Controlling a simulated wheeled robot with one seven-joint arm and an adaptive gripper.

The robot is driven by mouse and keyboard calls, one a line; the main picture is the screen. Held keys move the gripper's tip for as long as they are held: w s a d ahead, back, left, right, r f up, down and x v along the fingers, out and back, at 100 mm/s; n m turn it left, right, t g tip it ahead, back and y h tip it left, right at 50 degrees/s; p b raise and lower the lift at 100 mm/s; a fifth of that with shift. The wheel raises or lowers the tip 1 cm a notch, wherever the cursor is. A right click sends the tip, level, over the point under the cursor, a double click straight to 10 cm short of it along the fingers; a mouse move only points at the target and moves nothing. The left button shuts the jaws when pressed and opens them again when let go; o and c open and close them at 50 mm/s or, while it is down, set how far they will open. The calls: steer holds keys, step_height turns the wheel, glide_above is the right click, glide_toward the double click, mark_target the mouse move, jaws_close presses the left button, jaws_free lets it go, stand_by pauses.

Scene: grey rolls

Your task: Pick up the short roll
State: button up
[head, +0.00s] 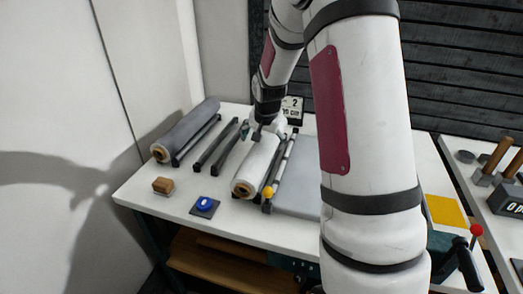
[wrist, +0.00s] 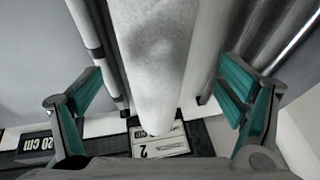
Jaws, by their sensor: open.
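A white roll (head: 256,165) with a brown core end lies on the table in the middle of the head view. A darker grey roll (head: 187,130) lies to its left; I cannot tell for sure which is the short one. My gripper (head: 257,133) is over the far part of the white roll. In the wrist view, the white roll (wrist: 158,60) runs between the two teal fingers of my gripper (wrist: 160,97). The fingers are open, with a gap on each side of the roll. The roll's far end is partly hidden by my arm in the head view.
Dark rails (head: 216,147) lie between the rolls. A number card (wrist: 160,147) stands beyond the roll's end.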

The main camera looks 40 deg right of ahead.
steer(key=shift+s+d+x, duration=0.1)
steer(key=shift+x, duration=1.45)
steer(key=shift+s+d+x, duration=0.1)
steer(key=shift+x, duration=1.45)
steer(key=c, duration=1.7)
steer(key=shift+o, duration=0.2)
steer(key=shift+r, duration=0.15)
